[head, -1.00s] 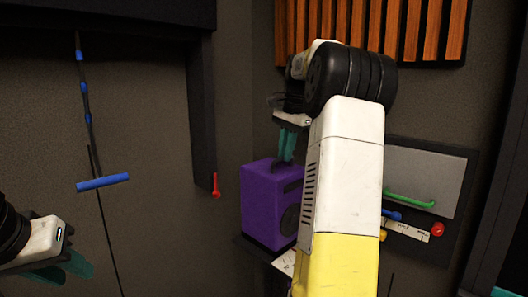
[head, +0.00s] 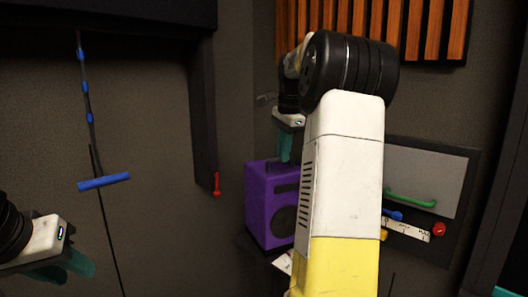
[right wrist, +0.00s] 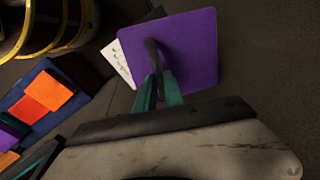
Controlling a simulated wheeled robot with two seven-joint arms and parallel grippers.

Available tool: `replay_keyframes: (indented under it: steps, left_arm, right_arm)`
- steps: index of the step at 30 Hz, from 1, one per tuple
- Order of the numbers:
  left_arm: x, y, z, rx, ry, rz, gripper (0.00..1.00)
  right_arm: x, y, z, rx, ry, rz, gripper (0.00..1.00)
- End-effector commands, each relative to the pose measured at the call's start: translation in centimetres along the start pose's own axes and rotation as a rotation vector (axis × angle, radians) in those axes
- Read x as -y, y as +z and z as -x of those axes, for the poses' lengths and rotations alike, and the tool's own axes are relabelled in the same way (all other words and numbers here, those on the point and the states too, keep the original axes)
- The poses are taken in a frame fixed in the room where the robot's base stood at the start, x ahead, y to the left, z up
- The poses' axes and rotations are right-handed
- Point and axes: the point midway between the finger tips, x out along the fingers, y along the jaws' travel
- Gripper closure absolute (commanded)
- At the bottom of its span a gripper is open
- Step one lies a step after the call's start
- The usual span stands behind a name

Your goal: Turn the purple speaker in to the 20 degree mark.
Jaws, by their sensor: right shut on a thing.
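The purple speaker (head: 262,211) stands on a dark shelf in the corner in the head view, its front with round driver turned toward the right. My right gripper (head: 284,158) reaches down from above and is shut on the handle on top of the speaker. In the right wrist view the purple top (right wrist: 190,50) shows, with the teal fingers (right wrist: 158,90) on the dark handle (right wrist: 152,55). A white marked card (right wrist: 117,62) sticks out beside the speaker; its marks are not readable. My left gripper (head: 72,268) is at the lower left, away from the speaker; its fingertips are unclear.
A blue bar (head: 104,181) hangs on a cord at the left. A red handle (head: 216,184) hangs beside a dark post. A panel at the right has a green handle (head: 410,199) and a red knob (head: 438,229). Colored blocks (right wrist: 45,95) lie at left in the wrist view.

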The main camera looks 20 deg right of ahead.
Motion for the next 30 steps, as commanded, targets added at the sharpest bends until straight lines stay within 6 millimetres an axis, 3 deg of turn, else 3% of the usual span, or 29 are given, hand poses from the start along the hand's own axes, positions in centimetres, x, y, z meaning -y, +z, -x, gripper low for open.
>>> replay_keyframes:
  steps: [9,10,13,23,30]
  left_arm:
    - [0.0,0.0,0.0,0.0,0.0,0.0,0.68]
    - [0.0,0.0,0.0,0.0,0.0,0.0,0.68]
    - [0.0,0.0,0.0,0.0,0.0,0.0,0.68]
    - [0.0,0.0,0.0,0.0,0.0,0.0,0.68]
    - [0.0,0.0,0.0,0.0,0.0,0.0,0.68]
  right_arm:
    - [0.0,0.1,0.1,-0.002,-0.003,-0.017,1.0]
    - [0.0,0.1,0.1,-0.002,-0.003,-0.017,0.85]
    - [0.0,0.1,0.1,-0.002,-0.002,-0.016,0.66]
    - [0.0,0.1,0.2,-0.003,-0.002,-0.015,0.66]
    - [0.1,0.1,3.5,-0.004,-0.005,-0.015,0.66]
